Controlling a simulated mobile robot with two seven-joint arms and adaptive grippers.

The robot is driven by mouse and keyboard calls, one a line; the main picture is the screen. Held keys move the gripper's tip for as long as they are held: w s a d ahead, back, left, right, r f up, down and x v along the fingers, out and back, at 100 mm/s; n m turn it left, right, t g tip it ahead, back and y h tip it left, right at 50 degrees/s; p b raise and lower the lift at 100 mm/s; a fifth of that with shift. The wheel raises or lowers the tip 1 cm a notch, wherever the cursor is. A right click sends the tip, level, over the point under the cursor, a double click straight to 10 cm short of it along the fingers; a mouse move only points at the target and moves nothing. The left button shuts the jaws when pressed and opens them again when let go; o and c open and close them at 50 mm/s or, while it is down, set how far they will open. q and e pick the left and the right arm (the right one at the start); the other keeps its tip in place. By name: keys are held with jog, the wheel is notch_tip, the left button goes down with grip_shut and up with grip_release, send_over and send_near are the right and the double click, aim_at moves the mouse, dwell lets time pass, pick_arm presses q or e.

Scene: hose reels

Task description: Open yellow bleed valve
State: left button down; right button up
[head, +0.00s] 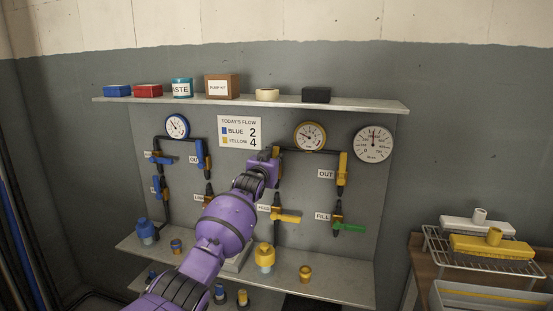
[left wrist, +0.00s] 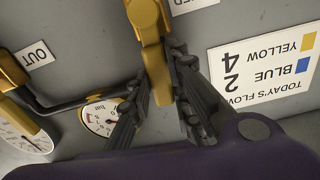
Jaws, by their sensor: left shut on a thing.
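My left gripper (head: 268,160) reaches up to the upper left valve on the yellow-gauge side of the panel and covers most of it. In the left wrist view my gripper (left wrist: 165,95) is shut on a yellow valve lever (left wrist: 150,38), its fingers on either side. The label (left wrist: 188,4) beside this lever is cut off at the frame's edge. Below my gripper, another valve has a yellow lever (head: 286,217) lying sideways; its label (head: 264,208) is too small and partly covered to read surely. My right gripper is not in view.
To the right are the upright yellow OUT valve (head: 343,170) and the FILL valve's green sideways lever (head: 349,228). The yellow gauge (head: 310,136) is above. A lower shelf (head: 335,285) holds yellow and blue fittings; a top shelf (head: 370,105) overhangs the panel.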

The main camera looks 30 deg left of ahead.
pick_arm(q)
jog(key=shift+s+a+n, duration=0.1)
jog(key=shift+a+n, duration=0.15)
jog(key=shift+n, duration=0.25)
jog(key=c, duration=1.6)
grip_release()
jog(key=v, duration=1.2)
jog(key=shift+a+f, duration=0.1)
